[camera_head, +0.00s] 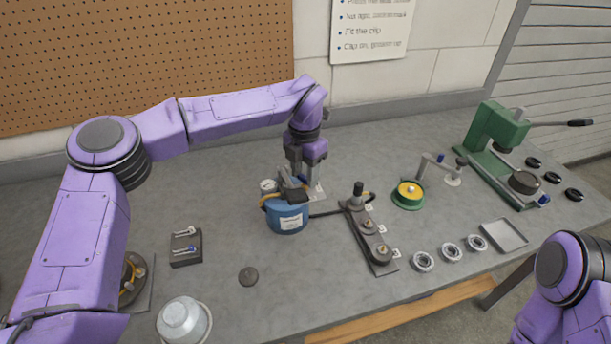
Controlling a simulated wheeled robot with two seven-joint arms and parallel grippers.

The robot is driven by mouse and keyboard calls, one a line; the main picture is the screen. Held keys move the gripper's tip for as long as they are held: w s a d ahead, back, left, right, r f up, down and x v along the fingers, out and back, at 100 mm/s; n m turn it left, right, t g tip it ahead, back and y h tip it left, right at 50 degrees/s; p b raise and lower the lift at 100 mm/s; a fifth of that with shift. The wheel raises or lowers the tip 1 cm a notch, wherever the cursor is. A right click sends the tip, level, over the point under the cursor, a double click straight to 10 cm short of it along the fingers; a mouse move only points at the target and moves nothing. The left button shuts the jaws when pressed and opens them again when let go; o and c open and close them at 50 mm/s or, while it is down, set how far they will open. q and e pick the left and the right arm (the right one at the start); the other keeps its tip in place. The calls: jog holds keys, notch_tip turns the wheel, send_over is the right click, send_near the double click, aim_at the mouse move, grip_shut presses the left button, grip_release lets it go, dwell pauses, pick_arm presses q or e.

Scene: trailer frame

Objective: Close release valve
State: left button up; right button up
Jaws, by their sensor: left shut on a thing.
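A round blue pump (288,219) with a white label, a black top and a small gauge (268,186) stands on the grey bench near the middle. My left gripper (303,176) reaches down from above at the back of the pump. It is shut on a small part there, which looks like the release valve. The fingers hide that part, so I cannot tell how far it is turned. A dark hose (325,213) runs right from the pump to a black fixture plate (369,238). My right arm shows at the lower right, its gripper out of view.
A green press (490,137) stands at the back right, with a yellow-green round part (408,194) left of it. Several rings (450,252) and a shallow tray (504,236) lie at right.

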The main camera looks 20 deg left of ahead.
pick_arm(q)
jog(key=n+b, duration=0.4)
jog(key=n, duration=0.2)
jog(key=shift+f+n, duration=0.1)
jog(key=shift+n, duration=0.2)
jog(key=n+b, duration=0.2)
jog(key=n, duration=0.1)
jog(key=shift+n+b, duration=0.3)
jog(key=shift+r+n+b, duration=0.2)
jog(key=shift+n+b, duration=0.25)
jog(key=shift+n, duration=0.35)
jog(key=o, duration=1.1)
jog(key=shift+w, duration=0.1)
jog(key=shift+c, duration=0.2)
jog(key=shift+d, duration=0.1)
jog(key=shift+f, duration=0.1)
